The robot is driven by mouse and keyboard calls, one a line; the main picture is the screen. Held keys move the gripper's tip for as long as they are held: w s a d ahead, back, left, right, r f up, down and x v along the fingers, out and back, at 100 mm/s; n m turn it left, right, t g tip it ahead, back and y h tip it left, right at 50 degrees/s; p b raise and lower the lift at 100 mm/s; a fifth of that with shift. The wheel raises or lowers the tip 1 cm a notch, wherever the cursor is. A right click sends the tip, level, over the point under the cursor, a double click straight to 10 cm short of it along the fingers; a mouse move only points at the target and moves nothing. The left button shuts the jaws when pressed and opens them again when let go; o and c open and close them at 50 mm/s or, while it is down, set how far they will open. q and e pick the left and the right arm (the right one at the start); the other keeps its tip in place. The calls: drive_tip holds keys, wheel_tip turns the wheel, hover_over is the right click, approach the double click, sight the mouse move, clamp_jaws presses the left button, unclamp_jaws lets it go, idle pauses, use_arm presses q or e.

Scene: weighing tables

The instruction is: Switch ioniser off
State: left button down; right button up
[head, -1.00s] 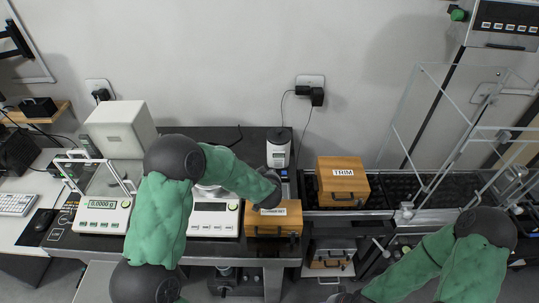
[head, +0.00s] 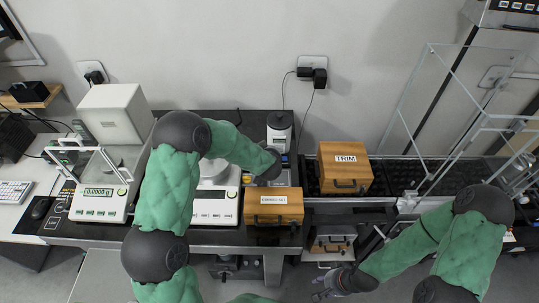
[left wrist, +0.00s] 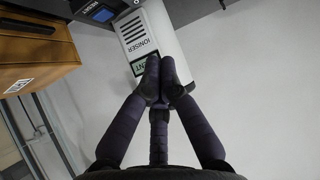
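The ioniser (head: 280,132) is a white upright unit with a dark top, standing at the back of the dark bench. In the left wrist view the ioniser (left wrist: 150,32) shows a vent, its name and a partly covered green-edged label. My left gripper (left wrist: 158,72) has its fingertips together in front of that label; I cannot tell whether they touch it. In the head view my left gripper (head: 268,168) is just in front of the ioniser, partly hidden by its own arm. No switch is clear to me. My right gripper (head: 322,287) is low at the front, empty, its fingers apart.
A wooden labelled box (head: 274,212) stands in front of the ioniser, and the TRIM box (head: 345,172) to its right. A balance (head: 98,205) reading 0.0000 g and another balance (head: 213,212) stand left. Clear panels (head: 440,110) rise at right.

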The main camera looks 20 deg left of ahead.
use_arm(q)
drive_tip(key=b+x, duration=0.1)
drive_tip(key=x, duration=0.5)
drive_tip(key=shift+w+a+f, duration=0.1)
drive_tip(key=shift+w+f, duration=0.1)
drive_tip(key=shift+f, duration=0.1)
wheel_tip(320, 180, down, 2)
drive_tip(key=shift+w+f+b, duration=0.15)
drive_tip(key=shift+f+b, duration=0.05)
drive_tip(key=shift+b, duration=0.35)
drive_tip(key=shift+f, duration=0.65)
drive_tip(key=shift+w, duration=0.1)
drive_tip(key=shift+f, duration=0.1)
